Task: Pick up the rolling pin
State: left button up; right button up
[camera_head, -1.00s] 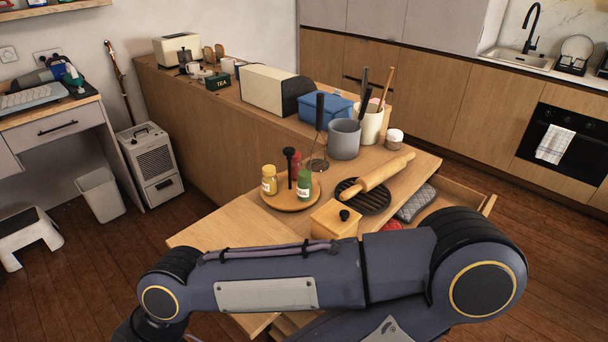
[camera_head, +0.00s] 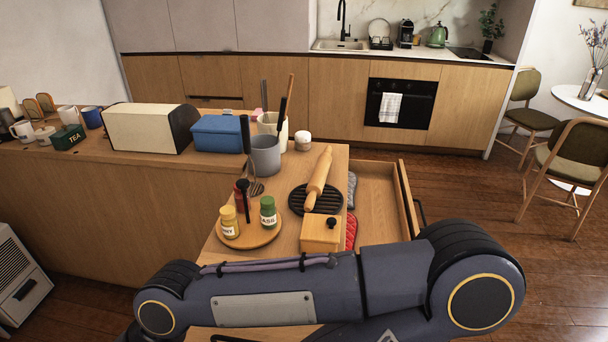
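The wooden rolling pin (camera_head: 319,178) lies on a round black slatted trivet (camera_head: 329,203) near the right edge of the counter. It points away from me and slightly right, with its near handle toward the small wooden box. One of my arms crosses the bottom of the view, in front of the counter. Neither of my grippers shows in the view. Nothing touches the rolling pin from above.
A wooden box (camera_head: 319,236) with a black knob and a round tray (camera_head: 250,242) with jars stand nearer me. A grey pot (camera_head: 265,158) with utensils stands behind left. An open drawer (camera_head: 378,202) holding cloths juts out right of the counter.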

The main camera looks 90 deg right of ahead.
aim_at(317, 184)
jog(key=i+z, duration=0.25)
jog(key=i, duration=0.25)
jog(key=i+z, duration=0.25)
jog(key=i, duration=0.3)
jog(key=i+j+z, duration=0.2)
jog(key=i, duration=0.3)
jog(key=i+l+z, duration=0.15)
jog(key=z, duration=0.3)
jog(key=i+z, duration=0.35)
jog(key=z, duration=0.15)
jog(key=i+z, duration=0.25)
jog(key=z, duration=0.2)
jog(key=i+j+z, duration=0.2)
jog(key=z, duration=0.3)
